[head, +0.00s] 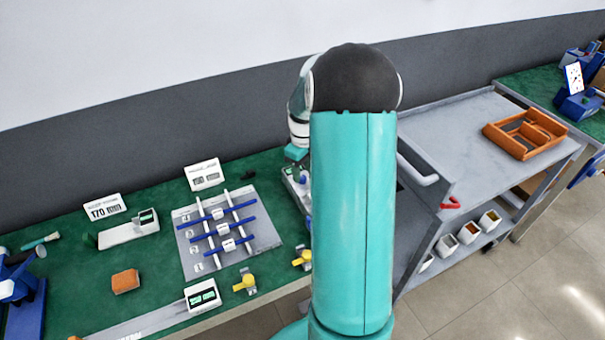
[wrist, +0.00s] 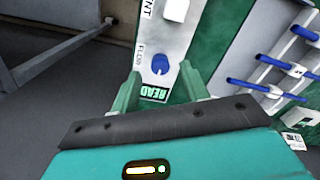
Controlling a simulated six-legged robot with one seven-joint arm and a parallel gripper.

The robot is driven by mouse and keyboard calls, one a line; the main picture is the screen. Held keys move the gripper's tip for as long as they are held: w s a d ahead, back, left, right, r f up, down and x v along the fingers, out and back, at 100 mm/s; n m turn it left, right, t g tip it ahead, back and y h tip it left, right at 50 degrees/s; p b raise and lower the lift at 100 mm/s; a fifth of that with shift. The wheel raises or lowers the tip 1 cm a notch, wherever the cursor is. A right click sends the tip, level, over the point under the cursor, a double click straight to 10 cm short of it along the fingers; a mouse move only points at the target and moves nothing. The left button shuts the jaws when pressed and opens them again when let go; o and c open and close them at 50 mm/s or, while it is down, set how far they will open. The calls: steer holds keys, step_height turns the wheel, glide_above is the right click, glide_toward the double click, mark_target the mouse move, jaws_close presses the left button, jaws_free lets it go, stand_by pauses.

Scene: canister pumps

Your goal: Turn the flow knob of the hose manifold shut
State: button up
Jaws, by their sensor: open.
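A blue knob (wrist: 160,63) sits on a narrow white panel (wrist: 172,42) in the wrist view, beside lettering that seems to read FLOW. I see no clear contact, and the height of the fingers over the knob cannot be told. In the head view the panel (head: 291,181) is partly covered by my arm, and my gripper's fingers are hidden.
A grey plate (head: 265,234) with blue rods on white rails lies left of the panel on the green bench. Yellow valve-like parts (head: 245,283) stand near the front edge. A grey cart (head: 455,150) holding an orange tray (head: 525,133) stands to the right.

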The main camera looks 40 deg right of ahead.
mark_target(303, 177)
step_height(303, 177, up, 11)
steer(key=shift+r, duration=0.2)
steer(key=shift+s, duration=0.1)
stand_by(0.6)
